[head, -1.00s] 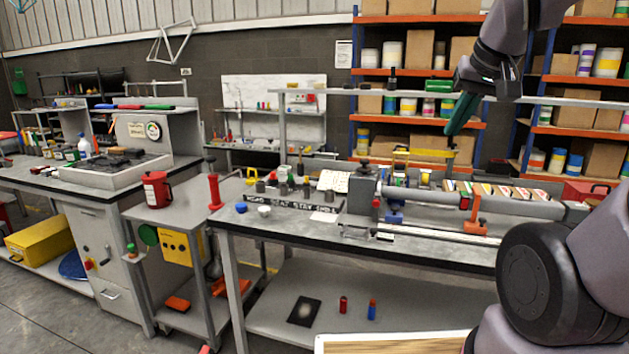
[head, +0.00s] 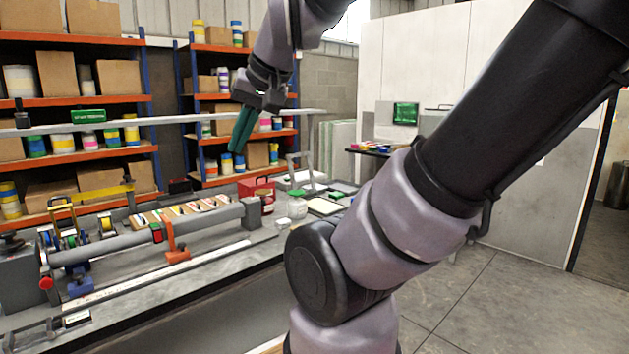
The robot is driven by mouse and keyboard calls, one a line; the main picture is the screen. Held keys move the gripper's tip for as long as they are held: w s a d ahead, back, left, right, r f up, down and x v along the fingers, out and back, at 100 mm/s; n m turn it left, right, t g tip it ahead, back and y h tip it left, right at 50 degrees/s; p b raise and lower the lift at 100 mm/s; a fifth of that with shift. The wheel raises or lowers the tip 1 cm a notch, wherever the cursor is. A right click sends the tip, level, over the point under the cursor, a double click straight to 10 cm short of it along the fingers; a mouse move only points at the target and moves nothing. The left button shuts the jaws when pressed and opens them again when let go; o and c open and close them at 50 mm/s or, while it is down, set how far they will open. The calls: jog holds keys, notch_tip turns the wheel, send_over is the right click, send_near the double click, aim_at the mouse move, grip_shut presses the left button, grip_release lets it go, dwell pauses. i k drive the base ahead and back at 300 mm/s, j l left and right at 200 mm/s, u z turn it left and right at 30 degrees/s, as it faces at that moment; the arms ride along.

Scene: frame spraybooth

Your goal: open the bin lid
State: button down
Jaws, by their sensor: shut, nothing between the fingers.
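My gripper (head: 236,150) has green fingers that point down. It is shut and empty, raised in the air in front of the shelves and above the far part of the workbench. A dark, upright cylinder (head: 619,185) stands on the floor at the far right edge, beyond a dark-edged opening. It may be the bin. The frame edge cuts it off, and I cannot make out a lid or its state. My gripper is far from it.
The workbench (head: 215,290) at left carries a long grey tube fixture (head: 205,228), a red box (head: 257,190) and jars. Shelves (head: 75,100) stand behind. A pale booth wall (head: 540,120) stands right. Grey floor (head: 500,300) at lower right is clear.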

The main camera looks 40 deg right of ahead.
aim_at(250, 182)
jog(key=z, duration=0.65)
jog(key=i+l+u, duration=0.1)
jog(key=i+l, duration=0.15)
jog(key=i, duration=0.2)
jog(key=i+l+u, duration=0.1)
jog(key=i+l, duration=0.2)
jog(key=i, duration=0.2)
jog(key=i+l, duration=0.35)
jog(key=i+u, duration=0.05)
jog(key=i, duration=0.05)
